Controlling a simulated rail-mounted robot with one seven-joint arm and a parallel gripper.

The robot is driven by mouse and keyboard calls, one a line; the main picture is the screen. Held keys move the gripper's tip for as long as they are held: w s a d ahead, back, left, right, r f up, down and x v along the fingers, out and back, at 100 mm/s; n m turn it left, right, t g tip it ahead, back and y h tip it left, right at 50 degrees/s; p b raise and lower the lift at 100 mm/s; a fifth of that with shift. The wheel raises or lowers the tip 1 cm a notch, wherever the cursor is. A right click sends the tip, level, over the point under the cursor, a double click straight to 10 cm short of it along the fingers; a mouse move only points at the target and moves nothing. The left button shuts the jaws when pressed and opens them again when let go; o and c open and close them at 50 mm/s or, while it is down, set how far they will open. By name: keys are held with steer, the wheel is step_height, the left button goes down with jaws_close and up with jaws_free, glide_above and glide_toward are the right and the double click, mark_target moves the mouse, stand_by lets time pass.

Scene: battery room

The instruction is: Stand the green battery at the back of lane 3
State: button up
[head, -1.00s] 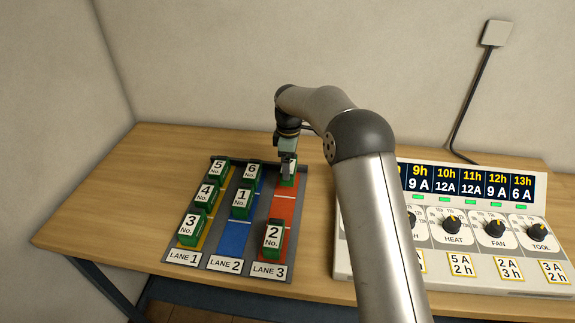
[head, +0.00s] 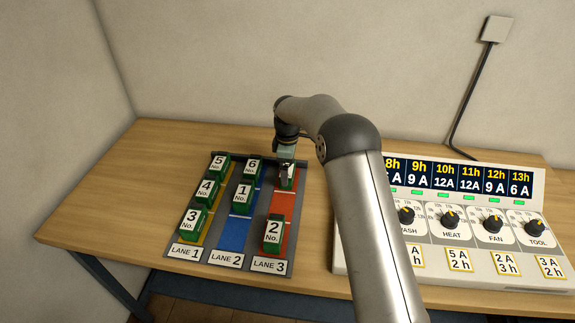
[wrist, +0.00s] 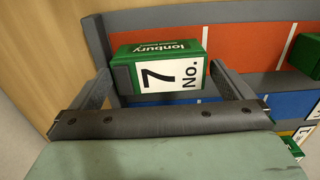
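The green battery (head: 289,184) stands upright in the back section of lane 3, and a white "No. 7" label shows on it in the wrist view (wrist: 165,72). My gripper (head: 286,172) points down over it and hides part of it. In the wrist view the two fingers (wrist: 159,80) are on opposite ends of the battery and look closed on it. I cannot tell whether its base touches the lane. Lane 3 (head: 284,207) is orange-red, with battery No. 2 (head: 273,232) at its front.
Lane 2, which is blue (head: 233,236), holds batteries No. 6 (head: 251,169) and No. 1 (head: 242,196). Lane 1 holds No. 5, No. 4 and No. 3 (head: 191,223). A control panel (head: 470,215) with dials stands to the right. The table's left side is clear.

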step_height(320, 180, up, 12)
steer(key=b, duration=0.1)
steer(key=shift+r, duration=0.25)
steer(key=s+d+r+m, duration=0.35)
steer(key=s+d, duration=0.25)
steer(key=s, duration=0.4)
steer(key=s+d+r+m, duration=0.3)
steer(key=s+d+m, duration=0.2)
steer(key=s+d, duration=0.3)
steer(key=s+d+f+m, duration=0.2)
steer(key=s+f+m, duration=0.1)
steer(key=s, duration=0.9)
steer(key=s+d+f+m, duration=0.3)
steer(key=s+m, duration=0.2)
steer(key=s, duration=0.6)
steer(key=shift+s+d+f+t, duration=0.2)
steer(key=shift+s+t, duration=0.15)
steer(key=shift+t, duration=0.05)
